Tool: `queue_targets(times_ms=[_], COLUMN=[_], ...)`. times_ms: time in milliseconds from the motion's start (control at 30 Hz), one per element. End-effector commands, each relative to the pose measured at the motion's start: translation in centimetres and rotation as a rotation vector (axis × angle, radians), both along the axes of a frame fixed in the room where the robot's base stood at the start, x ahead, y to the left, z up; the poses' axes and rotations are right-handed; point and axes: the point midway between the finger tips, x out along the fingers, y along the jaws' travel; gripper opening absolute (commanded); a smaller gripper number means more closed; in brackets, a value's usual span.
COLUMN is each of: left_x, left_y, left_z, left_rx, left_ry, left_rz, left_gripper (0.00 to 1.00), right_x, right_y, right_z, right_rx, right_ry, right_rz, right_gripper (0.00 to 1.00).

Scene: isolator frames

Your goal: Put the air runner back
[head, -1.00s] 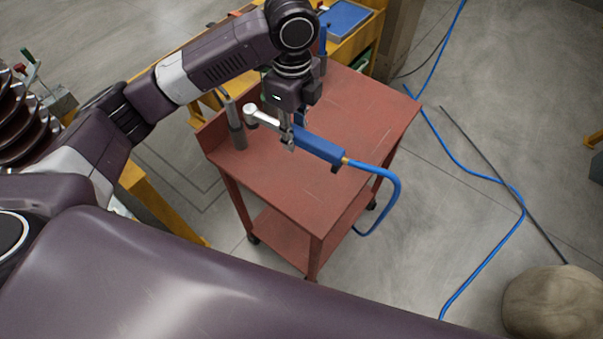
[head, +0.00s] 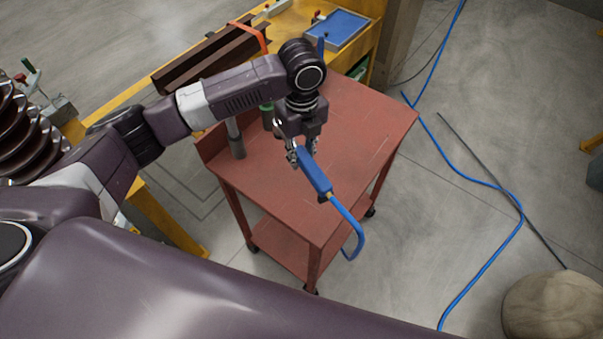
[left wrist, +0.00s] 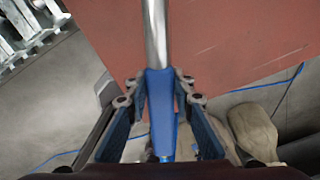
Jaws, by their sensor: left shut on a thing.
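The air runner (head: 316,175) is a blue-handled tool with a blue hose leaving its near end. My left gripper (head: 302,154) is shut on it above the red cart (head: 365,125). In the head view the tool points down and slightly right, with the gripper hiding its far end. In the left wrist view, the blue body of the air runner (left wrist: 160,85) lies between the fingers of my left gripper (left wrist: 157,95), and its bare metal shaft runs up over the red top. My right gripper is not in view.
A yellow bench (head: 290,28) with brown beams and a blue tray (head: 340,27) is behind. The cart top's right part is clear. A blue hose (head: 455,165) lies on the floor.

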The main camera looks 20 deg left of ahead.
Motion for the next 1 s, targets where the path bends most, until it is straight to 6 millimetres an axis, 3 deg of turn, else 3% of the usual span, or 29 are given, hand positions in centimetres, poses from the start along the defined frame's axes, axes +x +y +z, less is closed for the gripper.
queue_targets(times_ms=[200,433,700,1000], left_x=[0.0,0.1,0.1,0.1], left_y=[-0.1,-0.1,-0.1,-0.1], left_z=[-3.7,-5.3,-8.7,-8.9], left_rx=[-0.001,-0.002,-0.001,-0.003], left_ry=[-0.001,-0.002,-0.002,-0.004], left_rz=[0.0,0.0,0.0,0.0], left_gripper=[0.0,0.0,0.0,0.0], right_x=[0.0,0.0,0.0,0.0], right_y=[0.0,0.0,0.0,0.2], right_z=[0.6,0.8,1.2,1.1], right_rx=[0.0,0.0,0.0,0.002], right_ry=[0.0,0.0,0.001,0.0], right_rz=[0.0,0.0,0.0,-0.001], right_gripper=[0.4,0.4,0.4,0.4])
